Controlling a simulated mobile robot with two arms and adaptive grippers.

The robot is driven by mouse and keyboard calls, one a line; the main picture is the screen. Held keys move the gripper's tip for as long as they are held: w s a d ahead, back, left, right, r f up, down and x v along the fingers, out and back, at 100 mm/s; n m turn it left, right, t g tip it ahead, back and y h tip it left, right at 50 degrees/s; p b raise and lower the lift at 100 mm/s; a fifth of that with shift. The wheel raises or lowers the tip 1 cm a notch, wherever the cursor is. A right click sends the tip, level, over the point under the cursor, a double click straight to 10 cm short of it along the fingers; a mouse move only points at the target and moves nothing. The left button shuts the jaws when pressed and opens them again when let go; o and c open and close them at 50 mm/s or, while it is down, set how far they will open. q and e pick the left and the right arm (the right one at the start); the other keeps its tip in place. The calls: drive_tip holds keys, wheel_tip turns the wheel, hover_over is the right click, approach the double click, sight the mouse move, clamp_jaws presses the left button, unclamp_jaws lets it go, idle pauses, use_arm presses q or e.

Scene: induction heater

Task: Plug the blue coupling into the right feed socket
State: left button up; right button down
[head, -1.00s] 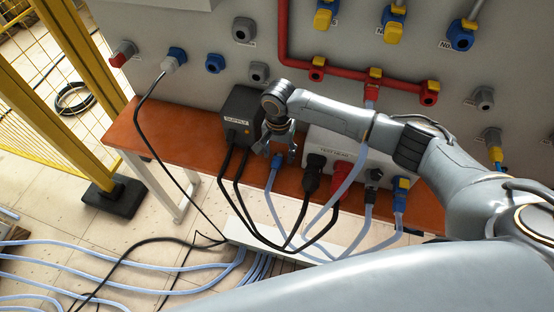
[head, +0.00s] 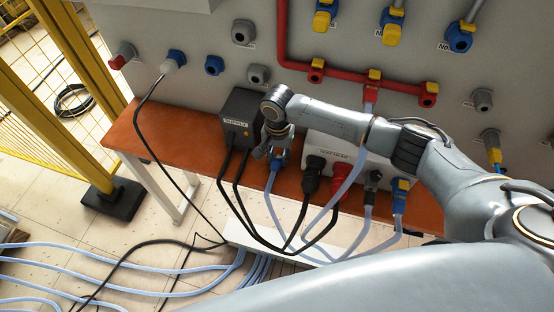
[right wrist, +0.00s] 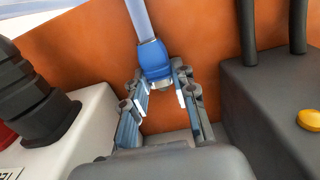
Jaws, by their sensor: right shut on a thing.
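The blue coupling (head: 276,163) is on the end of a pale blue hose, over the brown bench between the black supply box and the white test box. My right gripper (head: 279,153) is shut on it. In the right wrist view the blue coupling (right wrist: 154,60) sits between the fingertips (right wrist: 160,84), its hose leading away at the top. A bare blue socket (head: 214,64) is on the grey wall, right of a blue socket (head: 176,54) holding a pale plug. I cannot tell which socket is the right feed socket. My left gripper is not in view.
The supply box (head: 240,118) stands close left of my gripper, the test box (head: 345,151) close right. Black cables and pale blue hoses hang over the front of the bench (head: 150,140).

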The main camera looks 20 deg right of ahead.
sight(277, 157)
drive_tip(key=shift+r, duration=0.1)
drive_tip(key=shift+r, duration=0.25)
wheel_tip(277, 157, up, 3)
drive_tip(key=shift+a+f+b, duration=0.1)
drive_tip(key=shift+f+b, duration=0.1)
drive_tip(key=shift+b, duration=0.35)
drive_tip(key=s+a+r, duration=0.7)
drive_tip(key=s+r, duration=0.2)
drive_tip(key=s, duration=0.2)
drive_tip(key=shift+s+a+r+b, duration=0.3)
drive_tip(key=shift+a+r+b, duration=0.05)
drive_tip(key=shift+b, duration=0.1)
